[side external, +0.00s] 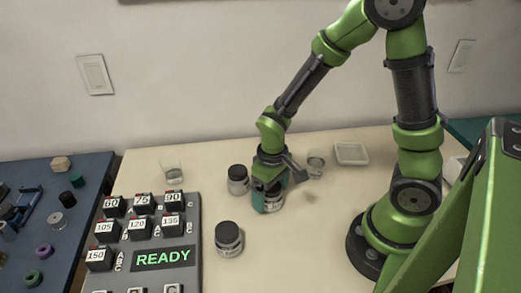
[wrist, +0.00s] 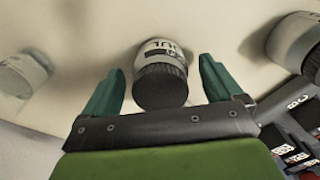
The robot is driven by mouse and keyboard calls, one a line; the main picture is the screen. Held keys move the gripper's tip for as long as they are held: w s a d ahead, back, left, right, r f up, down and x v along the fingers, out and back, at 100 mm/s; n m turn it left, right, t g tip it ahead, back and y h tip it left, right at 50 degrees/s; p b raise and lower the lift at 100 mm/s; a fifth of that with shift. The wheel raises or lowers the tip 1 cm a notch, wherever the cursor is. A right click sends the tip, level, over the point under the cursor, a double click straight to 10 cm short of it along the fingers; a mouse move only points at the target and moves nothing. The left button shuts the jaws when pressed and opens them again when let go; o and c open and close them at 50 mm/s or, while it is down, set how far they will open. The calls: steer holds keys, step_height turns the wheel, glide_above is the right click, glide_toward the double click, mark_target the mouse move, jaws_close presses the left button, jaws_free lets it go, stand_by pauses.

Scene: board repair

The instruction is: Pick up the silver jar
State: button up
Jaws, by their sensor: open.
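Several grey-white jars with dark lids and printed labels stand on the cream table; I cannot tell for sure which is the silver one. In the wrist view this jar (wrist: 160,82) lies between the two teal fingers of my gripper (wrist: 161,65), with a visible gap on each side. The fingers are open and hold nothing. A second jar (side external: 238,181) is just behind and left of my gripper. A third jar (side external: 228,240) stands nearer the camera.
A clear glass (side external: 173,172) stands at the back left and another glass (side external: 316,163) right of my gripper. A white tray (side external: 351,153) is at the back. A grey panel reading READY (side external: 163,258) with several labelled blocks is on the left, beside a blue board (side external: 85,216).

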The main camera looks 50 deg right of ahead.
steer(key=shift+f, duration=0.25)
steer(key=shift+r, duration=0.1)
steer(key=c, duration=1.2)
